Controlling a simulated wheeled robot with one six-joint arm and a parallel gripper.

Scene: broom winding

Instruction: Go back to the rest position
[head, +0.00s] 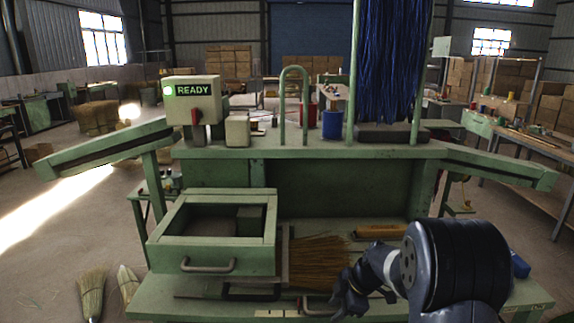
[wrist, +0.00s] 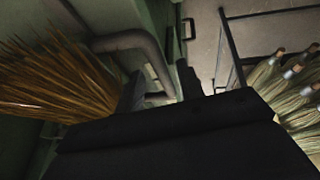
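My gripper (head: 346,300) is low over the front of the green bench (head: 220,308), at the lower right of the head view. In the wrist view its two dark fingers (wrist: 160,88) stand apart with nothing seen held between them. A bundle of brown straw (head: 316,260) lies in the bench opening, left of and behind my gripper; it also shows at the left of the wrist view (wrist: 55,85). My arm's dark joint covers part of the bench's right side.
An open green drawer (head: 208,257) juts out left of the straw. A machine box (head: 193,100) reads READY. Blue fibres (head: 388,60) hang above the bench top. Finished brooms (head: 91,292) stand at the lower left. A bent metal bar (wrist: 130,40) passes near my fingers.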

